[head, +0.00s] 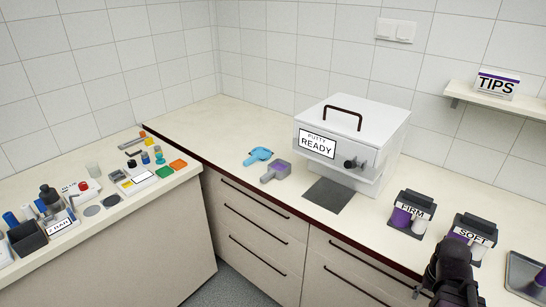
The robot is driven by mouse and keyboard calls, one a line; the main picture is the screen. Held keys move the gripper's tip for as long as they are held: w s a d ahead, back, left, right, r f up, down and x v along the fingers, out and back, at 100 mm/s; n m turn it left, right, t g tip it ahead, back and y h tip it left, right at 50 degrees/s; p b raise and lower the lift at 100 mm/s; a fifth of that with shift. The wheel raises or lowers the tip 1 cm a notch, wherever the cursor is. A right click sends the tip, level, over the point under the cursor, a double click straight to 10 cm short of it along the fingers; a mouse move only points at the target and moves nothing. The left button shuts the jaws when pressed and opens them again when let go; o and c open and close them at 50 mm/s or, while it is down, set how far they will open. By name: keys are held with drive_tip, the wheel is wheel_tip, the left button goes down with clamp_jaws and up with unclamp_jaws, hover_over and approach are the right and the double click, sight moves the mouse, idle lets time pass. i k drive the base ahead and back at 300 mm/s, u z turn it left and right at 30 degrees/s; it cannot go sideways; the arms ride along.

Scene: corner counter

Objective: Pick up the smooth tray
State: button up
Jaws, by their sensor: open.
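A grey metallic tray (524,277) lies on the counter at the lower right of the head view, cut off by the right edge. It looks flat and shallow, and I see no label on it, so I cannot tell for sure that it is the smooth tray. My gripper (452,264) is dark and shows at the bottom right, left of this tray and apart from it in the picture. It is open, and I see nothing held in it. It overlaps the front of the holder marked SOFT (474,229) in the view.
A holder marked FIRM (412,208) stands left of the SOFT one. A white box marked PUTTY READY (351,134) stands behind a dark mat (328,195). Blue (258,155) and purple-grey (276,172) tools lie left of it. The left counter (150,213) is crowded with small items.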

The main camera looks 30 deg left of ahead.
sight(258, 154)
drive_tip(key=z, duration=0.35)
drive_tip(key=k, duration=1.35)
drive_tip(key=u, duration=0.7)
drive_tip(key=i, duration=0.95)
drive_tip(key=z, duration=0.1)
